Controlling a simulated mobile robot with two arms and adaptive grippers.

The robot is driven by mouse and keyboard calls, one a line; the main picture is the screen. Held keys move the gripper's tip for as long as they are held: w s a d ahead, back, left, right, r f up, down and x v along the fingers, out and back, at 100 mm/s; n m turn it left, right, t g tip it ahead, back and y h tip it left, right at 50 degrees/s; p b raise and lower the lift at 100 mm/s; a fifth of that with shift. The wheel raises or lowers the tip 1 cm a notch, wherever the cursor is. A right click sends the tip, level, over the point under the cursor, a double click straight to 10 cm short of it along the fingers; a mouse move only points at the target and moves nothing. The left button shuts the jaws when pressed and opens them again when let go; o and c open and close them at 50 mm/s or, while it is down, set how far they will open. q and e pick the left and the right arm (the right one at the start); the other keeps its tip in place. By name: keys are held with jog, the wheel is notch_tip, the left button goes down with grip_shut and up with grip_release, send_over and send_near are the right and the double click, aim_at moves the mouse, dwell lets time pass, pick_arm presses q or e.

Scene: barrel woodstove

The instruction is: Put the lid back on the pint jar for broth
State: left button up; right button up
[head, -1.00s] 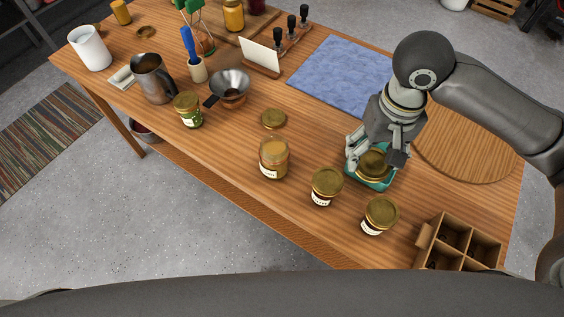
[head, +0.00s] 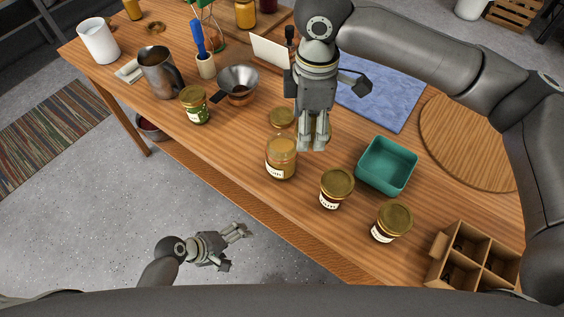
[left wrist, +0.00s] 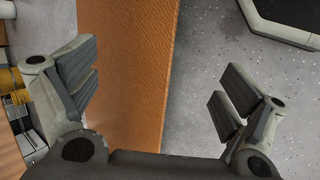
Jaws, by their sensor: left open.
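An open glass jar (head: 281,160) with tan contents and a white label stands near the table's front edge; I cannot read the label. A loose gold lid (head: 282,117) lies flat just behind it. My right gripper (head: 315,143) points down just right of the open jar, its fingers close together. A bit of gold shows behind them, seemingly the edge of a gold lid, mostly hidden. The teal tray (head: 387,166) is empty. My left gripper (head: 239,235) hangs over the floor in front of the table, open and empty; its spread fingers show in the left wrist view (left wrist: 165,95).
Gold-lidded jars stand at front right (head: 336,188) (head: 391,221) and left (head: 195,105). A cardboard divider box (head: 474,256) sits at the right corner. A funnel (head: 238,84), a metal pitcher (head: 158,72) and a blue cloth (head: 380,98) lie farther back.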

pick_arm(q)
jog(key=w+d+r+n+h+b, duration=0.1)
jog(key=d+r+h, duration=0.25)
jog(key=r, duration=0.55)
jog(key=w+d+r+n+h+b, duration=0.1)
jog(key=d+r+n+h, duration=0.2)
jog(key=r, duration=0.6)
jog(key=n+t+h, duration=0.3)
jog(key=n+t, duration=0.1)
jog(key=n, duration=0.7)
send_near(281, 158)
notch_tip(281, 158, down, 5)
jog(key=w+a, duration=0.2)
jog(key=shift+w+d+f, duration=0.1)
pick_arm(e)
jog(key=w+a+n, duration=0.2)
jog(key=a+n, duration=0.4)
jog(key=n, duration=0.2)
jog(key=shift+r, duration=0.15)
pick_arm(q)
jog(key=shift+m, duration=0.3)
pick_arm(e)
jog(key=shift+w, duration=0.1)
pick_arm(q)
jog(key=x, duration=1.2)
jog(key=shift+c, duration=0.4)
jog(key=c, duration=1.5)
pick_arm(e)
jog(key=shift+f, duration=2.5)
